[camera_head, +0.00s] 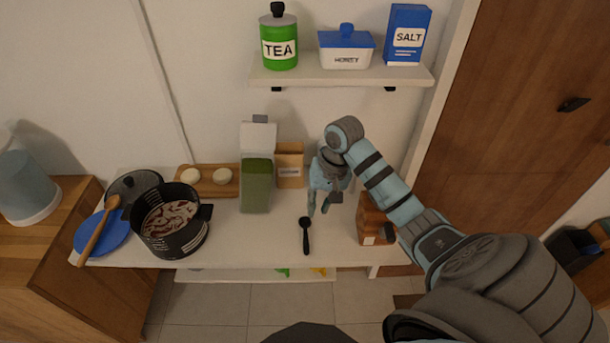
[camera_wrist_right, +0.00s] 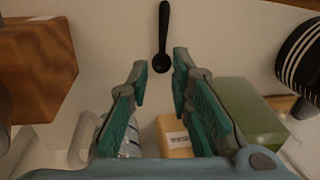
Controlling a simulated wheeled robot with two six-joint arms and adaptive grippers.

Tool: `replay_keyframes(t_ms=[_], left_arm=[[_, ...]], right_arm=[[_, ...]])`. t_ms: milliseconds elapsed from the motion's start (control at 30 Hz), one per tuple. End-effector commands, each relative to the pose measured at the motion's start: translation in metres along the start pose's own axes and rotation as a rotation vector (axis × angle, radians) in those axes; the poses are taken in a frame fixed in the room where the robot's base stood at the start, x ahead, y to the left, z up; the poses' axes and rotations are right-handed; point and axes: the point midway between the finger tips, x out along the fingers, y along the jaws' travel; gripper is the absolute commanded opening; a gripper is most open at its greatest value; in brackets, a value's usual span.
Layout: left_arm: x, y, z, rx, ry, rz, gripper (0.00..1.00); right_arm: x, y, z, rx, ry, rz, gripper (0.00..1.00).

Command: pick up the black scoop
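The black scoop (camera_head: 305,236) lies on the white counter (camera_head: 240,252), near its front edge, with its handle toward the front. My right gripper (camera_head: 318,212) is open and empty above the counter, just behind the scoop. In the right wrist view the scoop (camera_wrist_right: 163,35) shows beyond the open fingertips (camera_wrist_right: 159,68), with its round bowl end close to the gap between them. It is apart from the fingers. My left gripper is not in view.
A green-filled dispenser (camera_head: 256,185) and a small brown box (camera_head: 290,168) stand behind. A black pot (camera_head: 172,232) is at left. The counter around the scoop is clear.

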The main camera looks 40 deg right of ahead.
Motion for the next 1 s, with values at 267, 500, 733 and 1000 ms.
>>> replay_keyframes(t_ms=[267,500,733,1000], left_arm=[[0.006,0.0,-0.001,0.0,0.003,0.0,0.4],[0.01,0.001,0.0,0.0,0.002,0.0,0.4],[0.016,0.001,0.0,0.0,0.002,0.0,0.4],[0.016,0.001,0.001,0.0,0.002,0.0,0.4]], right_arm=[[0.039,-0.002,-0.006,0.047,-0.021,-0.014,0.2],[0.081,-0.003,-0.006,0.045,-0.016,-0.013,0.2],[0.124,-0.004,-0.002,0.044,-0.016,-0.012,0.2],[0.13,-0.004,-0.002,0.043,-0.013,-0.012,0.18]])
